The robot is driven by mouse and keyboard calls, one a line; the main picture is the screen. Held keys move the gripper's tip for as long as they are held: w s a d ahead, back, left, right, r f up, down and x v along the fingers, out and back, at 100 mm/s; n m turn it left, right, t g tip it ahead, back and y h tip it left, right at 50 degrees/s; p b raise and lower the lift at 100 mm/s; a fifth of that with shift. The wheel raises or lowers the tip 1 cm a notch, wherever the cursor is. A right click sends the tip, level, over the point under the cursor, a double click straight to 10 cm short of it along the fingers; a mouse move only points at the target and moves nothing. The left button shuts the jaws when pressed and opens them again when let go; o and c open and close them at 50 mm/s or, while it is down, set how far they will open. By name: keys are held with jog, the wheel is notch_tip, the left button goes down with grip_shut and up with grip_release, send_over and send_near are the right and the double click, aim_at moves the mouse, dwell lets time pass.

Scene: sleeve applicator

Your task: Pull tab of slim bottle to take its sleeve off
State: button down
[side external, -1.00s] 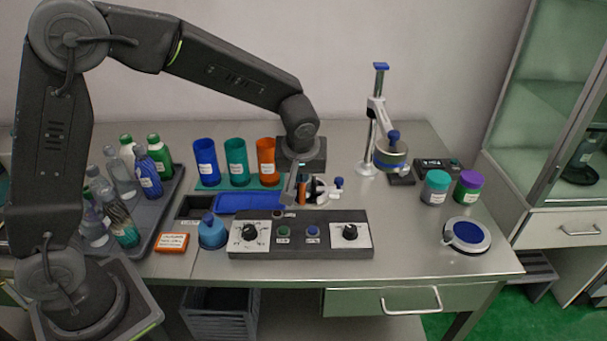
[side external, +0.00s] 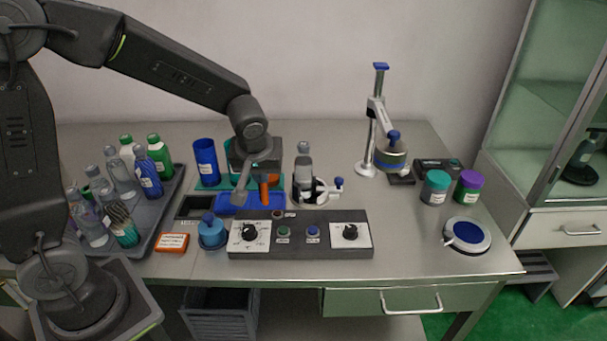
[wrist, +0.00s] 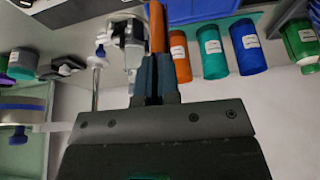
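The slim bottle (side external: 303,175), clear grey with a small cap, stands upright in the white clamp holder (side external: 310,194). In the wrist view the bottle (wrist: 133,52) appears bare, without an orange wrap. My gripper (side external: 256,186) is to the left of the bottle, apart from it, above the blue tray (side external: 228,204). In the wrist view the fingers (wrist: 156,66) are close together on a narrow orange strip (wrist: 157,25), which looks like the sleeve with its tab. The orange piece (side external: 264,191) also shows below my gripper. The exact finger contact is partly hidden.
The blue cup (side external: 205,160) stands behind; my gripper mostly hides the teal and orange cups. The control panel (side external: 300,236) lies in front. The bottle tray (side external: 165,212) is at left, the post stand (side external: 372,130) at right. Bare table lies right of the panel.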

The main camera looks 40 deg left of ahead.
jog(key=s+a, duration=1.3)
jog(key=shift+s+a, duration=0.35)
jog(key=shift+a, duration=0.05)
dwell(0.6)
